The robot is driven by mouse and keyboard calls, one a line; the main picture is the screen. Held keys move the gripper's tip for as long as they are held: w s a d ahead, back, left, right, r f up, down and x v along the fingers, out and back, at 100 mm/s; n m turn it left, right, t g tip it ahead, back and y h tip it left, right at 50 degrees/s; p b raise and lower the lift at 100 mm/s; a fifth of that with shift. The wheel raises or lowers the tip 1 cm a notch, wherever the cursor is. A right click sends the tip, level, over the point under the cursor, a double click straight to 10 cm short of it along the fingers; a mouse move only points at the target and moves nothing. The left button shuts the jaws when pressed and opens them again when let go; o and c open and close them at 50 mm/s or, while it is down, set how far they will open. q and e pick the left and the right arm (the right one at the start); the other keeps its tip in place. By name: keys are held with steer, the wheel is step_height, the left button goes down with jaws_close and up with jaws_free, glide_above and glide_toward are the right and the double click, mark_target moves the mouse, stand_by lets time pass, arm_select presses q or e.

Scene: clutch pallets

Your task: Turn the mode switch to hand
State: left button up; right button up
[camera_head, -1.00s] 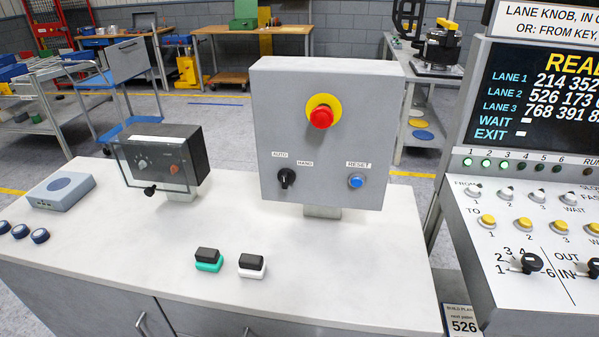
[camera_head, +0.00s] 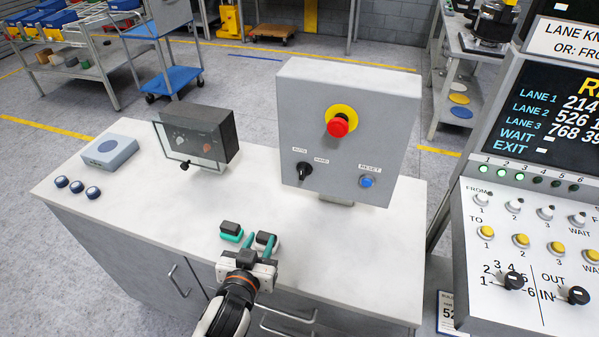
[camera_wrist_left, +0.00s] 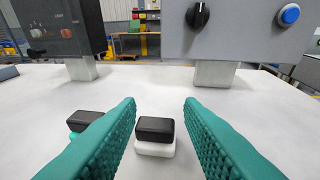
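The mode switch (camera_head: 304,172) is a black knob low on the left of the grey control box (camera_head: 345,110), between the labels AUTO and HAND. It also shows at the top of the left wrist view (camera_wrist_left: 198,15). I cannot tell clearly which label it points to. My left gripper (camera_head: 258,243) is open and empty over the front of the bench, in front of and below the box. In the left wrist view its teal fingers (camera_wrist_left: 160,120) stand apart, with a black-and-white block (camera_wrist_left: 155,135) seen between and beyond them. My right gripper is not in view.
A black-and-teal block (camera_head: 231,231) lies left of the fingers. The box also carries a red emergency button (camera_head: 338,126) and a blue RESET button (camera_head: 367,182). A dark box with a clear cover (camera_head: 195,138) stands left. A sloped lane console (camera_head: 530,240) stands right.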

mark_target(301, 175)
arm_select(q)
steer(key=w+d+r+m+t+h, duration=0.1)
steer(key=w+d+r+t+h, duration=0.2)
steer(key=d+r, duration=0.3)
steer(key=x, duration=0.3)
steer(key=p+x, duration=0.1)
steer(key=x, duration=0.2)
steer(key=p+x, duration=0.1)
steer(key=x, duration=0.2)
steer(key=shift+w+a+r, duration=0.25)
steer(key=shift+w+a, duration=0.05)
steer(key=shift+w+d+p, duration=0.2)
steer(key=shift+w+p, duration=0.1)
steer(key=shift+w, duration=0.25)
jaws_close()
